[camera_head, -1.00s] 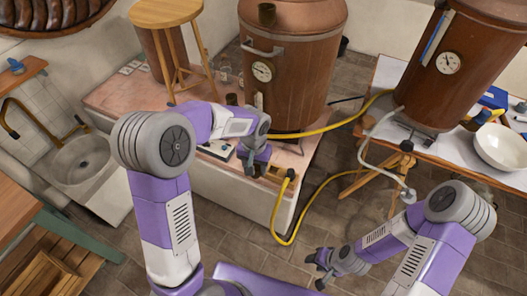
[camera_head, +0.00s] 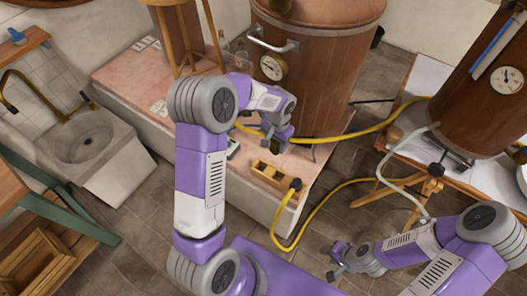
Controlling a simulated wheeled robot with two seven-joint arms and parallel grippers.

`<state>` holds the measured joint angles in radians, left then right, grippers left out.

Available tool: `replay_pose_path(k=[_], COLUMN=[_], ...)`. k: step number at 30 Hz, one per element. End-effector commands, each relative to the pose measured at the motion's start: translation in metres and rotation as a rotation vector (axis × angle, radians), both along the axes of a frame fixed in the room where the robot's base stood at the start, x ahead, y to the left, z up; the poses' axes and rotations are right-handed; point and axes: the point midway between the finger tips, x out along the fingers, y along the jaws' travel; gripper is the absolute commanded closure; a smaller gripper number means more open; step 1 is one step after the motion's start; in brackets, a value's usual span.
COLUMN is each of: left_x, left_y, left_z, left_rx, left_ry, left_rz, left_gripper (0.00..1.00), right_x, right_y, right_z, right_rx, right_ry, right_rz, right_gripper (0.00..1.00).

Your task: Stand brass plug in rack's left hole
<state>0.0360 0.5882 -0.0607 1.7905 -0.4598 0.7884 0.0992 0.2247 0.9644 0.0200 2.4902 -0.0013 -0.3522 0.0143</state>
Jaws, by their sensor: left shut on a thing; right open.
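The rack (camera_head: 268,177) is a small wooden block with dark holes in its top, near the front edge of the pink-topped platform. My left gripper (camera_head: 273,142) is above and just behind the rack, pointing down. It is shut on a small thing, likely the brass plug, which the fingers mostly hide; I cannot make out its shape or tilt. A gap shows between the gripper and the rack. My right gripper (camera_head: 335,262) is open and empty, low over the tiled floor at the lower right, far from the rack.
A yellow hose (camera_head: 306,231) with a black end beside the rack's right side loops over the floor. A large copper still (camera_head: 320,75) with a gauge stands behind the rack. A small pale device (camera_head: 233,149) lies left of the rack. A stool stands at the back left.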

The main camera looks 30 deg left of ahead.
Motion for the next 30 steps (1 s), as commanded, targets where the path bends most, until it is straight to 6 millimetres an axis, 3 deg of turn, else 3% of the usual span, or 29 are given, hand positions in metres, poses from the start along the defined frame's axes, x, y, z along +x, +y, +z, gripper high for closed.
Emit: replay_pose_path(k=[1, 3, 9, 19, 30], left_x=[0.004, 0.009, 0.016, 0.017, 0.017], left_y=[0.015, 0.031, 0.061, 0.069, 0.069], left_z=[-0.035, -0.061, -0.107, -0.126, -0.16], left_rx=[0.0, -0.003, -0.006, -0.006, -0.007], left_ry=[0.004, 0.004, -0.001, -0.001, -0.002], left_rz=[-0.02, -0.061, -0.137, -0.159, -0.158], left_gripper=[0.84, 0.84, 0.84, 0.84, 0.84], right_x=[-0.001, -0.001, -0.001, 0.0, 0.0], right_y=[0.0, 0.0, 0.0, 0.0, 0.0], right_z=[-0.022, -0.035, -0.055, -0.064, -0.089], right_rx=[0.0, 0.0, 0.0, 0.0, 0.0], right_ry=[0.002, 0.002, 0.001, 0.0, 0.001], right_rz=[0.0, 0.0, 0.0, 0.0, 0.0], right_gripper=[0.57, 0.57, 0.57, 0.57, 0.57])
